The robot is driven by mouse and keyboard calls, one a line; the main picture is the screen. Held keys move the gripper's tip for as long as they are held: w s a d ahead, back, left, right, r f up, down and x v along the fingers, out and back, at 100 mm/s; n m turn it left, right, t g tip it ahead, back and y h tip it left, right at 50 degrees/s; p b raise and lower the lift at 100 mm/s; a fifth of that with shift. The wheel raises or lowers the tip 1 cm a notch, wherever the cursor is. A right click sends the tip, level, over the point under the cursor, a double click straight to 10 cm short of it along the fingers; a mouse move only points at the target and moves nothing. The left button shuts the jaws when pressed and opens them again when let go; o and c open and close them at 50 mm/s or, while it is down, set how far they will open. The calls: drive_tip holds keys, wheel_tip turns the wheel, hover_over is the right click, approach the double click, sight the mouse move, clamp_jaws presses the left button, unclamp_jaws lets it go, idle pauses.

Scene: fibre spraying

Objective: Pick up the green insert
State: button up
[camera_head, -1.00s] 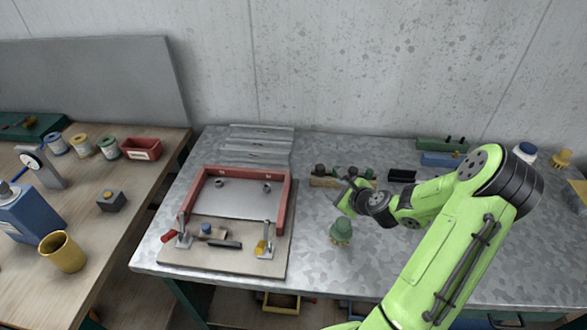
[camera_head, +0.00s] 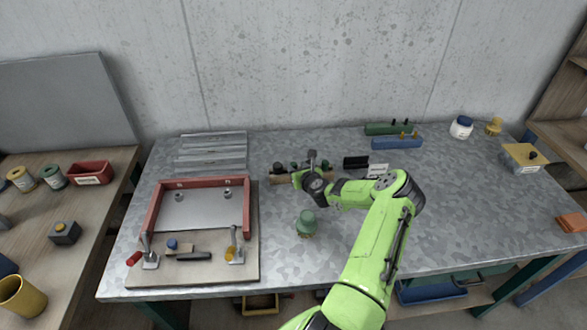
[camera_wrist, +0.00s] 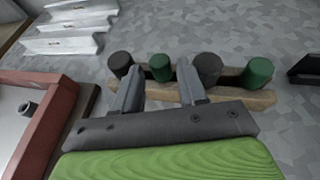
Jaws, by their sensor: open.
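A wooden rack (camera_head: 283,179) stands near the back middle of the metal table, and it also fills the upper middle of the wrist view (camera_wrist: 243,103). It holds two green inserts and two dark grey ones in alternation. In the wrist view one green insert (camera_wrist: 160,67) is second from the left and another green insert (camera_wrist: 258,72) is at the right end. My gripper (camera_wrist: 158,88) is open and empty in front of the rack. The left green insert shows in the gap between its fingers; I cannot tell whether they are around it. In the head view my wrist hides part of the rack.
A red-walled frame (camera_head: 247,207) on a board with clamps lies left of the rack. A green domed piece (camera_head: 306,222) stands in front of it. A black block (camera_head: 356,162) and blue and green holders are to the right.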

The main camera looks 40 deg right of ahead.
sight(295, 166)
drive_tip(key=x, duration=0.3)
drive_tip(key=shift+w+f, duration=0.1)
clamp_jaws()
